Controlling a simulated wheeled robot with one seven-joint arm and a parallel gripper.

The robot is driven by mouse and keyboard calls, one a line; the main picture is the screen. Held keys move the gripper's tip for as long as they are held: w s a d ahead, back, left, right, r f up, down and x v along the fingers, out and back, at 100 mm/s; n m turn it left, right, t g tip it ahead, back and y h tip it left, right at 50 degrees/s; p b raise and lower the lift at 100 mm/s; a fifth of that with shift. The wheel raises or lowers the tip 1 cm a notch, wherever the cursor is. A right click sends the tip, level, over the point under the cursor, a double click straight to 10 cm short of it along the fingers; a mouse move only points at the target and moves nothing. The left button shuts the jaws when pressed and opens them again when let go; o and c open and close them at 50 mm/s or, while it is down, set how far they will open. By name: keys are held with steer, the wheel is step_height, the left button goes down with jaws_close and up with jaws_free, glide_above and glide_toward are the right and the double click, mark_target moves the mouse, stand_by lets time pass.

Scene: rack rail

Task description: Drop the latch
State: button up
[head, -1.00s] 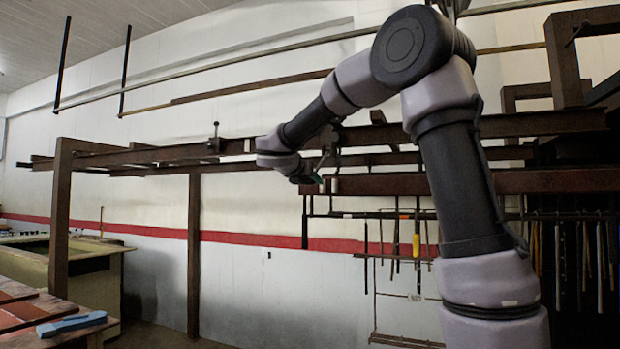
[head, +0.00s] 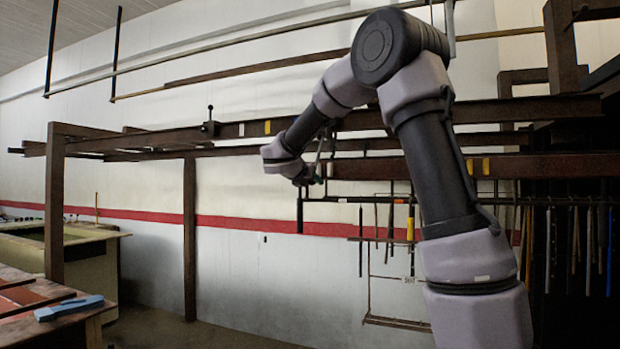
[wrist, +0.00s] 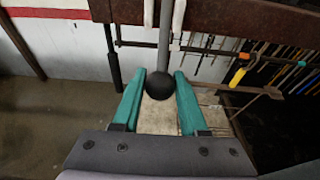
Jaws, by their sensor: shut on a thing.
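My gripper (wrist: 160,76) shows in the wrist view with two teal fingers closed on either side of a black ball knob (wrist: 159,88). The knob sits at the end of a grey rod (wrist: 165,40), the latch handle, which rises from it toward the dark rail. In the head view my gripper (head: 306,174) is small and partly hidden by my wrist, just below the rusty rail (head: 370,145). The finger contact is not clear there.
Another upright handle with a black knob (head: 210,122) stands on the rail at the left. A brown post (head: 190,240) supports the rails. A rack of hanging tools, including a yellow-handled one (wrist: 238,75), is behind and below at right. A blue tool (head: 68,308) lies on the front-left table.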

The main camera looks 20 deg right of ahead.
steer(key=x, duration=1.2)
steer(key=shift+w+f, duration=0.25)
steer(key=shift+f, duration=0.15)
stand_by(0.4)
steer(key=o, duration=1.1)
steer(key=shift+d, duration=0.15)
steer(key=s+a, duration=0.4)
steer(key=s, duration=0.1)
steer(key=shift+s, duration=0.35)
steer(key=shift+a, duration=0.1)
